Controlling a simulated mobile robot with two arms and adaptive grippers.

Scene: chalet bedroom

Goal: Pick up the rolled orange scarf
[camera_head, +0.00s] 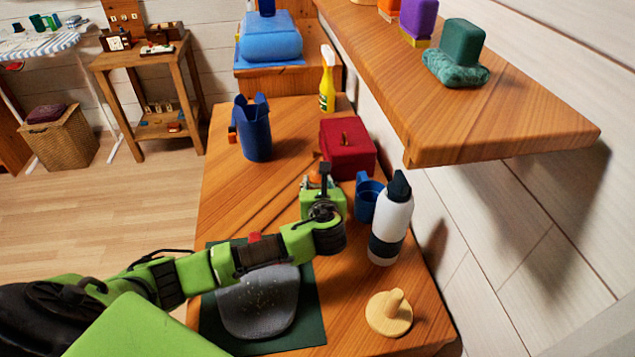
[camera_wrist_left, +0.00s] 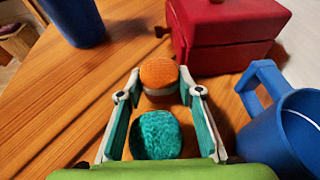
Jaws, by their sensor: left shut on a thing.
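The rolled orange scarf (camera_wrist_left: 159,72), with a pale band around it, is between the fingertips of my left gripper (camera_wrist_left: 160,88) in the left wrist view. Both fingers press against its sides. A fuzzy teal thing (camera_wrist_left: 156,135) lies between the fingers, nearer the palm; I cannot tell whether it touches them. In the head view, my left gripper (camera_head: 321,180) is over the wooden table, in front of the red box, and only a little orange shows at it. I cannot tell whether the scarf is off the table. My right gripper is not in view.
A red box (camera_head: 347,148) stands just beyond the gripper, and a blue mug (camera_head: 367,198) is close on its right. A white bottle (camera_head: 391,222), a blue pitcher (camera_head: 254,130) and a wooden disc with a knob (camera_head: 389,313) stand around. A wooden shelf (camera_head: 520,130) overhangs the right.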

